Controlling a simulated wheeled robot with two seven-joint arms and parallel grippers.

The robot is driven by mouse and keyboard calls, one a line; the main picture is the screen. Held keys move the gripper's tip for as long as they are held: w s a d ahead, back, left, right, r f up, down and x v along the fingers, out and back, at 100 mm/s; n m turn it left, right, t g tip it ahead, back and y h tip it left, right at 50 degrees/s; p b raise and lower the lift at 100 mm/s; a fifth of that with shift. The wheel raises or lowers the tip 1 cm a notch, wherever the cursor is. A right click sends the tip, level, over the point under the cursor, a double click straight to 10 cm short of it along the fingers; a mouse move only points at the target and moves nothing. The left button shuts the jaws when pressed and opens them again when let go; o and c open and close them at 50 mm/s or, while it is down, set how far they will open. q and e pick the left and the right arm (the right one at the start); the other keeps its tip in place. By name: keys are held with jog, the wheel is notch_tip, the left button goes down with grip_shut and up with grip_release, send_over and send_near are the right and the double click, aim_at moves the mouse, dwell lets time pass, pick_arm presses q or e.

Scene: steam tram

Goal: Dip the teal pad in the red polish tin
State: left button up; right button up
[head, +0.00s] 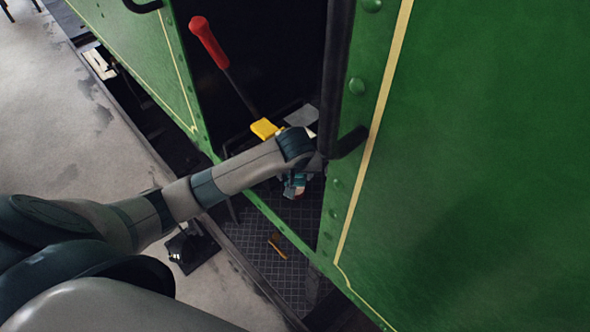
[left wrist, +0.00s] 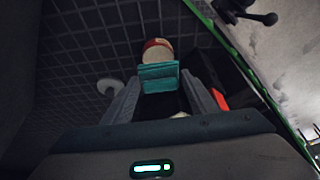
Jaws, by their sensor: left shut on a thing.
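My left gripper (head: 294,184) reaches through the doorway of the green tram, low over the dark gridded floor. In the left wrist view its two fingers (left wrist: 160,98) are shut on the teal pad (left wrist: 158,77). The pad shows in the head view as a small teal patch (head: 289,180), partly hidden by the gripper. Just beyond the pad is a round beige thing with a red rim (left wrist: 157,44), which looks like the red polish tin. I cannot tell whether pad and tin touch. My right gripper is not in view.
A red-handled lever (head: 208,42) with a yellow block (head: 264,129) at its foot stands behind my arm. The door post (head: 337,80) and green side panel (head: 480,150) are close on the right. An orange strip (head: 277,247) lies on the gridded floor.

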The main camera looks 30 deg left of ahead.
aim_at(295, 181)
pick_arm(q)
jog(key=shift+f, duration=1.55)
jog(key=shift+f, duration=0.45)
jog(key=shift+s+f, duration=0.1)
dwell(1.6)
jog(key=shift+r, duration=3.55)
jog(key=shift+d, duration=0.1)
